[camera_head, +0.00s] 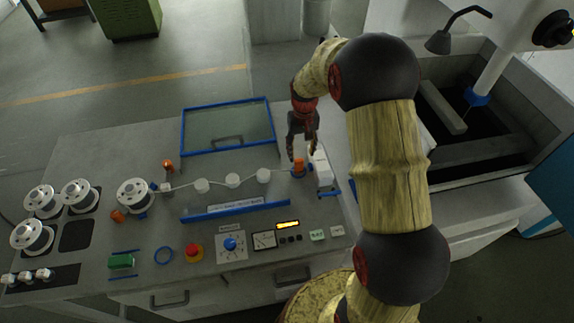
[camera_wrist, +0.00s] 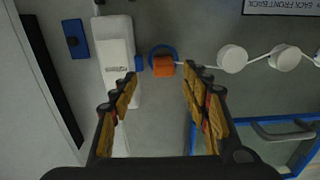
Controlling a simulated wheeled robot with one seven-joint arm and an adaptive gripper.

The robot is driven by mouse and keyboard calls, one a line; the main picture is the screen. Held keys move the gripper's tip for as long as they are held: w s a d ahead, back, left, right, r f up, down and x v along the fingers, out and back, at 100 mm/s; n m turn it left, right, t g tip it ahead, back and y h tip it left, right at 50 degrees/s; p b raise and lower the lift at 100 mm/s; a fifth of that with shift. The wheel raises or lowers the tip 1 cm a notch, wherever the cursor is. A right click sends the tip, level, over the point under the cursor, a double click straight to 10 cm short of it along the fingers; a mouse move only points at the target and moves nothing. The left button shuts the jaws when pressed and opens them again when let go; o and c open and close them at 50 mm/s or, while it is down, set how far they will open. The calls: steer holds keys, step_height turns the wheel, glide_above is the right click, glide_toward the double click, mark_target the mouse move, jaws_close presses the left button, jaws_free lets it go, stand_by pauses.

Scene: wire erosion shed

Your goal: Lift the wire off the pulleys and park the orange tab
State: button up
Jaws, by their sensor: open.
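The orange tab (camera_head: 298,166) sits at the right end of the pale wire (camera_head: 283,171), by a blue ring. In the wrist view the tab (camera_wrist: 163,67) lies ahead of the fingertips and between their lines. The wire runs left past white pulleys (camera_head: 233,180) to a spool (camera_head: 135,195); two pulleys (camera_wrist: 233,58) show clearly in the wrist view. My gripper (camera_head: 301,150) points down over the panel close to the tab, its fingers apart and nothing between them. The wire looks to be against the pulleys; exact seating is too small to tell.
A white block (camera_head: 321,168) stands right beside the tab. A blue-framed clear cover (camera_head: 228,128) lies behind the pulleys, and a blue rail (camera_head: 235,211) runs in front. An orange-topped post (camera_head: 168,166) stands at left. A red button (camera_head: 194,252) and dials fill the front.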

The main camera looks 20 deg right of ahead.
mark_target(299, 160)
steer(key=shift+w, duration=0.15)
steer(key=f, duration=0.7)
steer(key=shift+a+f, duration=0.25)
steer(key=shift+c, duration=1.3)
jaws_close()
